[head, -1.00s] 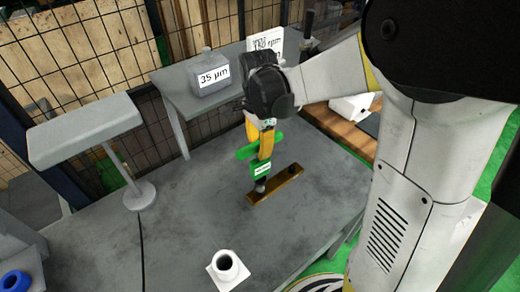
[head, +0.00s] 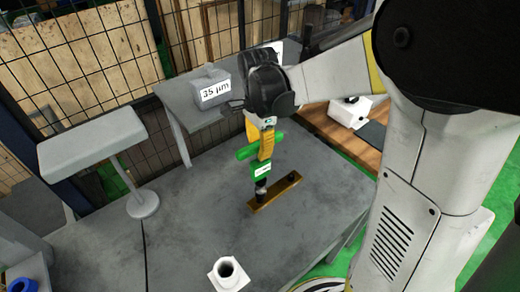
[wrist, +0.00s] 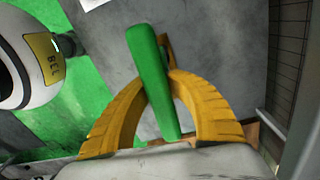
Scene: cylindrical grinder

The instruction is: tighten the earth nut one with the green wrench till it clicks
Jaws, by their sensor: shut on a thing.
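My gripper (head: 264,153) has its yellow fingers closed around the green wrench (head: 257,171), just under its crossbar. The wrench is upright, with a small white label and a dark socket end pointing down. Its lower end is at the left, near end of a brass bar (head: 275,194) on the grey table. The nut there is hidden by the socket; I cannot tell whether it is fully seated. A second dark fastener (head: 291,178) shows at the bar's other end. In the wrist view the green crossbar (wrist: 152,75) runs between the curved yellow fingers (wrist: 165,88).
A lamp-like grey stand (head: 92,143) is at the left. A grey block marked 35 µm (head: 212,88) sits on a rear shelf. A white square-based socket (head: 228,272) stands at the table's front. A mesh fence is behind. The table around the bar is clear.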

